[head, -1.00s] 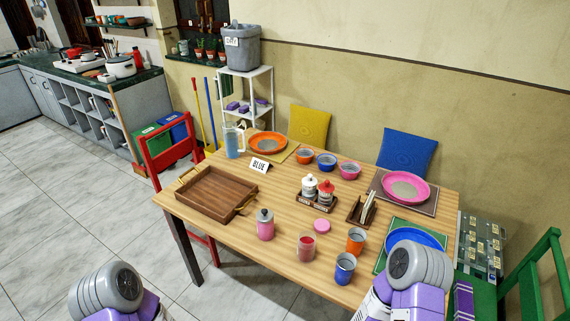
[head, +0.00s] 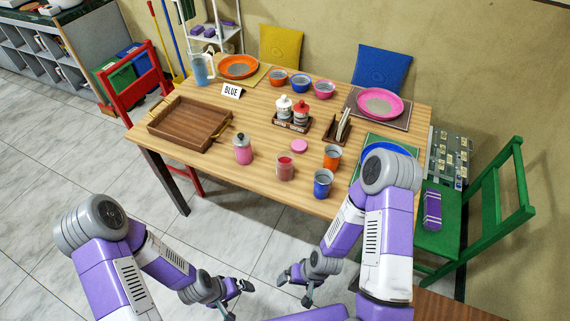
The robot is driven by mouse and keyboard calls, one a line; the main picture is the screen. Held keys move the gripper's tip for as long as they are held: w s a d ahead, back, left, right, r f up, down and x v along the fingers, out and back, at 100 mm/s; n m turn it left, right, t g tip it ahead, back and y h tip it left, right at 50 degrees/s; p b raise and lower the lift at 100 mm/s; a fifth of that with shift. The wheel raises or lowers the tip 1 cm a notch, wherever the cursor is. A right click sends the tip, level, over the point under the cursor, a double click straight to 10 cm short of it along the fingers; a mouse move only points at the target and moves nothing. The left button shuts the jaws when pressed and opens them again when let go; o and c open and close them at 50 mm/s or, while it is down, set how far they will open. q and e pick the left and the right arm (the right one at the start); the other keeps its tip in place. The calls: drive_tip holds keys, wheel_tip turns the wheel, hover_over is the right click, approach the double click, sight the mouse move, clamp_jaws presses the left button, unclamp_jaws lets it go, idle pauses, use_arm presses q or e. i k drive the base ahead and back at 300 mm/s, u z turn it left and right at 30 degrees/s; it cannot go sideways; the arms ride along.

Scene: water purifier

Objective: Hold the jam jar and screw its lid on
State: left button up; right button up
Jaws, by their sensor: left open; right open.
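The jam jar (head: 285,168) is a clear jar with red content, standing upright and open on the wooden table near its front edge. A round pink lid (head: 299,146) lies flat on the table just behind it, apart from the jar. My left gripper (head: 238,301) is open and empty, low in front of the table. My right gripper (head: 294,289) is also open and empty, to the right of the left one and in front of the table. Neither gripper touches the jar or lid.
A pink container with a grey top (head: 243,149) stands left of the jar. An orange cup (head: 332,157) and a blue cup (head: 323,183) stand close on its right. A wooden tray (head: 190,124) is at the table's left. A green chair (head: 470,215) stands at right.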

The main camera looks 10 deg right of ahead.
sight(284, 159)
drive_tip(key=u, duration=0.85)
drive_tip(key=i, duration=0.7)
drive_tip(key=z, duration=0.9)
